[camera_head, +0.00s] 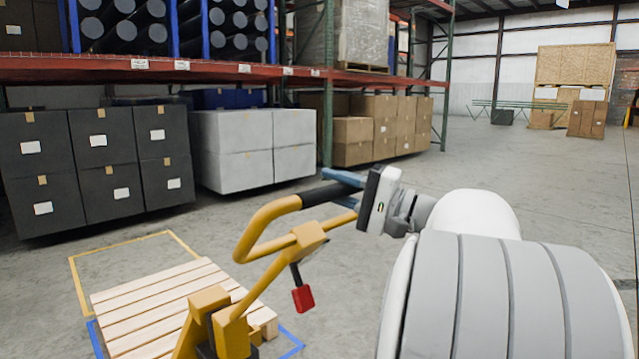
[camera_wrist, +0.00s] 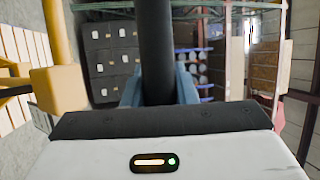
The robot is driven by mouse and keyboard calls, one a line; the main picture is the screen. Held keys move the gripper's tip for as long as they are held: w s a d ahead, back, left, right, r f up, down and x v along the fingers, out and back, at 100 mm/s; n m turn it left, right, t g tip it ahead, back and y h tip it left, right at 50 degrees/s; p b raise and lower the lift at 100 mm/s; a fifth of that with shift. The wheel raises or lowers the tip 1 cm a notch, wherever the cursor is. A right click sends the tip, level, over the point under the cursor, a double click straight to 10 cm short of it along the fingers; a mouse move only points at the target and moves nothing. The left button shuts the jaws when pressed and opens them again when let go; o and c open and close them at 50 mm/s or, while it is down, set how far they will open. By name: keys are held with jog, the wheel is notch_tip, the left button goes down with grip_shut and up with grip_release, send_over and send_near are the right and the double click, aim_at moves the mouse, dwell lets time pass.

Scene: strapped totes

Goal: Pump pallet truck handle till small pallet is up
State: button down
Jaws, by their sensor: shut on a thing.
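The yellow pallet truck handle (camera_head: 262,232) is a loop with a black grip (camera_head: 325,194) along its top bar. My gripper (camera_head: 345,184) is shut on the black grip from the right. In the wrist view the grip (camera_wrist: 155,50) runs between the two blue fingers of my gripper (camera_wrist: 158,85). The handle leans toward my arm. A red lever (camera_head: 303,298) hangs below the handle's crossbar. The small wooden pallet (camera_head: 150,305) lies behind the truck's yellow base (camera_head: 215,320). Whether the pallet is clear of the floor cannot be told. The forks are hidden.
Yellow (camera_head: 125,247) and blue (camera_head: 292,343) floor markings edge the pallet area. Black boxes (camera_head: 100,150), white boxes (camera_head: 250,150) and brown cartons (camera_head: 375,125) stand under a red-beamed rack (camera_head: 210,68). Open floor (camera_head: 540,170) lies to the right.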

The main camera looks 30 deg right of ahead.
jog(key=shift+s+d+f, duration=0.15)
jog(key=shift+s+d, duration=0.1)
jog(key=c, duration=1.5)
grip_release()
jog(key=o, duration=0.3)
jog(key=shift+a, duration=0.1)
